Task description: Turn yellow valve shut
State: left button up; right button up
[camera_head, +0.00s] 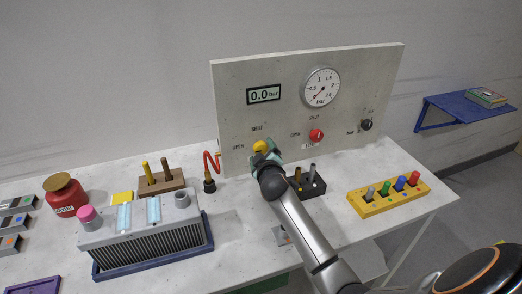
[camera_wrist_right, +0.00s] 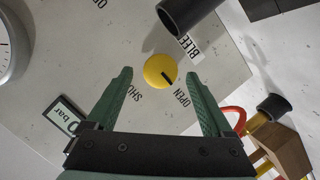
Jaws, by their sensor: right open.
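The yellow valve (camera_head: 260,146) is a round knob on the upright grey panel, with OPEN to its left and SHUT above it. In the right wrist view the yellow valve (camera_wrist_right: 160,71) has a black mark pointing toward the OPEN label. My right gripper (camera_head: 268,156) is at the panel in front of the valve. Its green fingers are open, one on each side of the knob, with gaps visible on both sides in the wrist view. My left gripper is not in view.
The panel (camera_head: 225,100) also carries a display (camera_head: 263,95) reading 0.0 bar, a round gauge (camera_head: 321,87), a red knob (camera_head: 316,135) and a black knob (camera_head: 366,124).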

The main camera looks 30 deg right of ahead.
jog(key=shift+x, duration=1)
jog(key=c, duration=1.4)
